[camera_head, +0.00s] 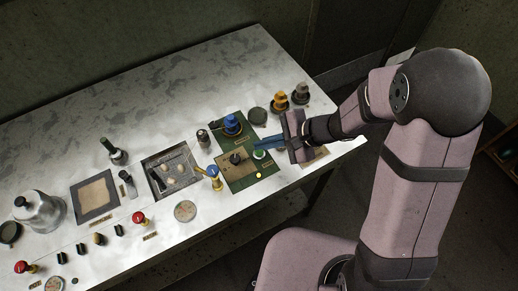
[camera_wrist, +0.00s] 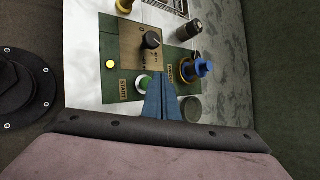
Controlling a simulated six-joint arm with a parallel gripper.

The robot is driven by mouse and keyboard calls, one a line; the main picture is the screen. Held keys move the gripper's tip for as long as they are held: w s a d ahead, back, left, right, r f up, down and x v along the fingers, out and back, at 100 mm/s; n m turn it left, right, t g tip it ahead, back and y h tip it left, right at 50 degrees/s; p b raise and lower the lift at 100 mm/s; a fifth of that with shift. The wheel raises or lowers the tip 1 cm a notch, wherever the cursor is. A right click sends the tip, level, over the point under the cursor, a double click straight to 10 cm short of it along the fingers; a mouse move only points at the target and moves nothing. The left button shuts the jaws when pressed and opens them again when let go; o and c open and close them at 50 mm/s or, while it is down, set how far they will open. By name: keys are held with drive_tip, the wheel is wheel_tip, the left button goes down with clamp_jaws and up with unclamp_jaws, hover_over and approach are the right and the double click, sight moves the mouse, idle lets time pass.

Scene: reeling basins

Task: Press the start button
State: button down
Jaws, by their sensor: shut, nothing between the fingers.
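The start button (camera_head: 259,154) is a green button in a pale ring on the green panel (camera_head: 238,184). In the wrist view the green button (camera_wrist: 143,83) sits beside a small plate (camera_wrist: 124,90) that appears to read START. My gripper (camera_head: 258,143) has blue fingers, shut together and empty. In the wrist view the shut fingertips (camera_wrist: 159,76) appear just right of the button and cover part of its right edge. I cannot tell whether they touch it or hover above it.
The panel also carries a black knob (camera_wrist: 151,40), a yellow lamp (camera_wrist: 110,64) and a blue valve-like fitting (camera_wrist: 196,68) close to the fingers. A dark round cap (camera_wrist: 190,108) lies nearby. Red mushroom buttons (camera_head: 138,218) stand further left. The back of the table (camera_head: 150,95) is clear.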

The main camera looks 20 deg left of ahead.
sight(263, 155)
drive_tip(key=shift+r, duration=0.15)
wheel_tip(263, 155, up, 5)
drive_tip(key=p, duration=0.3)
drive_tip(key=shift+p, duration=0.4)
idle(0.6)
drive_tip(key=s+d+f+n+g+h, duration=0.1)
drive_tip(key=s+d, duration=0.1)
drive_tip(key=s+d+f+n+g+h, duration=0.1)
drive_tip(key=s+d+f, duration=0.1)
drive_tip(key=s, duration=0.1)
drive_tip(key=s+d+f+n+g+h, duration=0.1)
drive_tip(key=s+d, duration=0.1)
drive_tip(key=s, duration=0.1)
drive_tip(key=shift+s+f+n, duration=0.15)
drive_tip(key=shift+f+n, duration=0.15)
drive_tip(key=shift+n, duration=0.1)
drive_tip(key=s+d+r+n+h, duration=0.1)
drive_tip(key=s+d+n+h, duration=0.15)
drive_tip(key=d, duration=0.45)
drive_tip(key=s+d+r+n+h, duration=0.15)
drive_tip(key=d+n+h, duration=0.25)
drive_tip(key=d, duration=0.4)
drive_tip(key=w+d+r+t, duration=0.2)
drive_tip(key=w+d+r, duration=0.1)
drive_tip(key=d, duration=0.1)
drive_tip(key=shift+d+r+m+t, duration=0.3)
drive_tip(key=shift+r+m, duration=0.05)
drive_tip(key=shift+r, duration=0.05)
